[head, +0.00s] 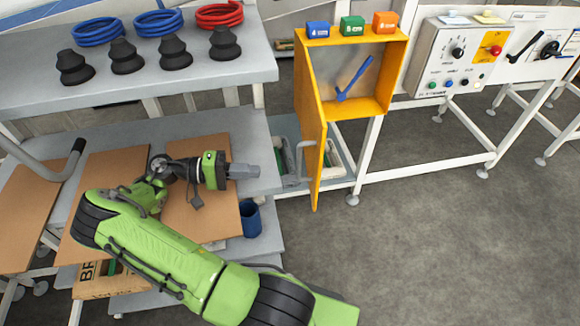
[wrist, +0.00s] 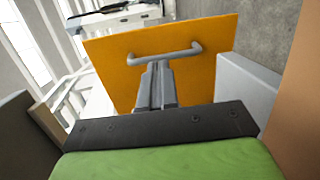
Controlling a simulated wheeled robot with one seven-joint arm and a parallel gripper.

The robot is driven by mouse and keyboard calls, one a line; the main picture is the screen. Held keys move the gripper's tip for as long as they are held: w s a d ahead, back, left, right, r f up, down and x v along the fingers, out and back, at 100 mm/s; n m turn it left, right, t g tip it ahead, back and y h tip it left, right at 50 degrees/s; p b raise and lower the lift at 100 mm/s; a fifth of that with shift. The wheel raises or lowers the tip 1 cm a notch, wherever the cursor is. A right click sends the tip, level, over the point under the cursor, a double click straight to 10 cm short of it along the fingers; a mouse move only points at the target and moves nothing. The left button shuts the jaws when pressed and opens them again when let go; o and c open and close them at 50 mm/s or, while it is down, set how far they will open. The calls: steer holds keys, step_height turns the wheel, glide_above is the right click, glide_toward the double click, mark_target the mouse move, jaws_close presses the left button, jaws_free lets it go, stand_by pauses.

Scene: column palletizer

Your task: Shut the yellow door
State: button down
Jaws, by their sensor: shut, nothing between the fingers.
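The yellow door (head: 314,130) hangs open on the left side of a yellow cabinet (head: 357,107) in the head view. It swings out toward the front, seen almost edge-on. A grey bar handle (head: 303,147) is on its left face. In the wrist view the door (wrist: 205,75) fills the middle, with the handle (wrist: 165,54) across it. My gripper (head: 256,171) is to the left of the door and points right at it, shut and empty. In the wrist view the fingertips (wrist: 157,66) appear just below the handle; I cannot tell whether they touch it.
A blue wrench-like tool (head: 352,80) is inside the cabinet. Blue, green and orange small boxes (head: 352,26) stand on top. A grey shelf (head: 200,75) with black cones and hoses is at left. A control box (head: 462,55) is at right. The floor in front is clear.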

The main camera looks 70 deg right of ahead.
mark_target(316, 168)
steer(key=shift+g+h, duration=0.4)
steer(key=x, duration=1.3)
steer(key=shift+s+d+f, duration=0.15)
steer(key=shift+s, duration=0.2)
